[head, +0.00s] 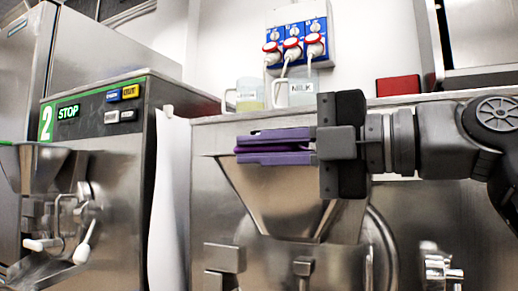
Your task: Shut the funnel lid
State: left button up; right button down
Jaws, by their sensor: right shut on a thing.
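The steel funnel (268,195) juts from the front of the right-hand machine, wide at the top and narrow below. My right gripper (275,146) comes in from the right, at the funnel's top front edge. Its purple fingers lie level, one above the other, and are shut on a thin edge, which looks to be the funnel lid's. The fingers hide most of that edge, and the lid's angle cannot be told from here. My left gripper is not in view.
Another machine (110,165) with a green STOP panel and its own funnel stands at the left. Two labelled jugs, one marked MILK (303,92), and a red box (398,86) are behind my gripper. Blue sockets (297,38) with plugged cables hang on the wall.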

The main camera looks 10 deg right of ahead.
aim_at(293, 150)
jog(key=shift+w+f, duration=0.1)
jog(key=shift+f, duration=0.1)
jog(key=c, duration=1.5)
grip_release()
jog(key=shift+d+r, duration=0.1)
jog(key=v, duration=0.7)
jog(key=shift+s+d+b, duration=0.25)
jog(key=shift+s+b, duration=0.05)
